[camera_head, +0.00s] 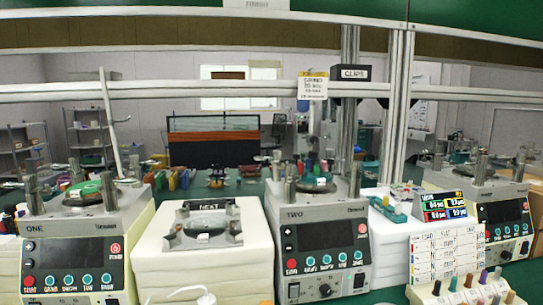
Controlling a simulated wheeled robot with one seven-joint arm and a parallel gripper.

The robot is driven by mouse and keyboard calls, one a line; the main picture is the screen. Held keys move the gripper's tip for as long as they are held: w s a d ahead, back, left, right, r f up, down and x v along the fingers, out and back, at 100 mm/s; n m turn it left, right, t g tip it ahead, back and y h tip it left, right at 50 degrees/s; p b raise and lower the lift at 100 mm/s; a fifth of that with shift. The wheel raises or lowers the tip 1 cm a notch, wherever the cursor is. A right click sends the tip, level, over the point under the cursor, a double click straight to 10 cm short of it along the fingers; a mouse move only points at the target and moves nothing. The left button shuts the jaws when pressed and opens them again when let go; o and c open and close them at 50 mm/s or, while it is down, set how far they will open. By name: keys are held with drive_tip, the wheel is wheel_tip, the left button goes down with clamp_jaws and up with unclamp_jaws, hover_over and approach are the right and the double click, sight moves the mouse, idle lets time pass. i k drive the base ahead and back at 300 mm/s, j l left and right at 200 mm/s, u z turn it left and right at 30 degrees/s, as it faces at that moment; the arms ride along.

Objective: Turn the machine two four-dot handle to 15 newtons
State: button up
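Machine two (275,214), a pale box marked TWO, stands in the middle of the view. Its dark display (326,235) shows no reading I can make out. Below it are a red button (292,264), several teal buttons and a dark round knob (325,290). On top are upright metal cylinders, one at the front left (290,186) and one at the right (354,181), around a central plate (315,186). Dots on any handle are too small to tell, so I cannot pick out the four-dot handle. My gripper is not in view.
Machine one (72,235) stands left. A white stack with a metal fixture (203,226) fills the space between. Right of machine two are a colourful screen (446,206), a printed chart (440,255) and coloured pegs (468,281). A metal rail (240,89) crosses behind.

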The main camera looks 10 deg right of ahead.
sight(277, 158)
drive_tip(key=i+l+u, duration=0.15)
drive_tip(key=i, duration=0.2)
drive_tip(key=i+l+u, duration=0.1)
drive_tip(key=i, duration=0.3)
drive_tip(key=i+l+u, duration=0.15)
drive_tip(key=i, duration=0.2)
